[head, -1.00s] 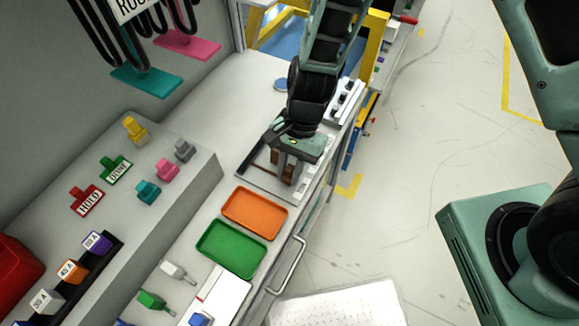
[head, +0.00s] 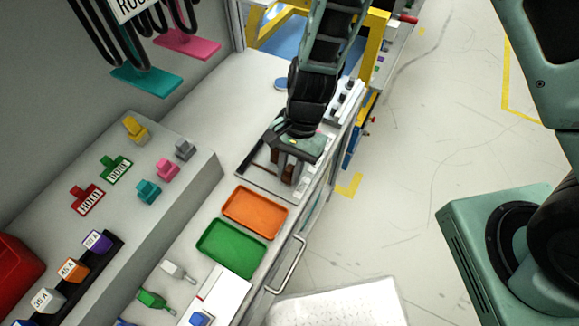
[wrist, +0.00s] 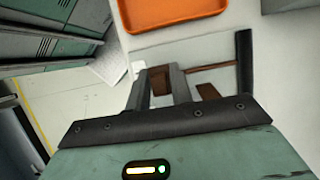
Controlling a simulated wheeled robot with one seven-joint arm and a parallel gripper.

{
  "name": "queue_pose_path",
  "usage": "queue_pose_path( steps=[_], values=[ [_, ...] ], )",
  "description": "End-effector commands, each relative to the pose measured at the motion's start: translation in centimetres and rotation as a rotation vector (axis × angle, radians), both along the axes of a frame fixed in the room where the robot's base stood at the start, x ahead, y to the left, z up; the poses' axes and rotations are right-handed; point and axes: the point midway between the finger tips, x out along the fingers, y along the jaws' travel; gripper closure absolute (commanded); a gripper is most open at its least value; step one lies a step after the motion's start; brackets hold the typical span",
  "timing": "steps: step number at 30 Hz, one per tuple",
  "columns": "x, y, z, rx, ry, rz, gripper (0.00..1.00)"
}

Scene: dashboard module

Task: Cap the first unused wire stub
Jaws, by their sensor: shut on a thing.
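My gripper (head: 288,176) points down over a pale panel (head: 252,184) with a dark bar along one side, beyond the orange tray. In the wrist view the fingers of my gripper (wrist: 160,78) are close together around a small brown piece (wrist: 157,82). Its full shape is hidden by the fingers, and I cannot tell whether it touches the panel. A second brown piece (wrist: 208,92) shows right of the fingers. A thin brown strip (wrist: 210,67) runs from near the fingers towards the dark bar (wrist: 244,62). I cannot make out which part is a wire stub or a cap.
An orange tray (head: 255,212) and a green tray (head: 230,249) lie on the counter nearer me. A raised grey ledge at left carries coloured blocks, HOLD (head: 87,200) and DONE (head: 115,169) tags. A drawer handle (head: 288,265) juts from the counter front.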

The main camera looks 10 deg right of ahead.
Motion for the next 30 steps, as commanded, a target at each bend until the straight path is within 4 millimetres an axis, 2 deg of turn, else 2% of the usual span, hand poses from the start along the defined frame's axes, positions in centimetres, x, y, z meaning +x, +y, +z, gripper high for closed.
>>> queue_pose_path(
  steps=[18,19,21,22,30],
  values=[
    [0.0,0.0,-1.6,0.000,0.000,0.000,1.00],
    [0.0,0.0,-1.6,0.000,0.000,0.000,0.75],
    [0.0,0.0,-1.5,0.000,0.000,0.000,0.56],
    [0.0,0.0,-1.5,0.000,0.000,0.000,0.53],
    [0.0,0.0,-1.4,0.000,0.000,0.000,0.53]
  ],
)
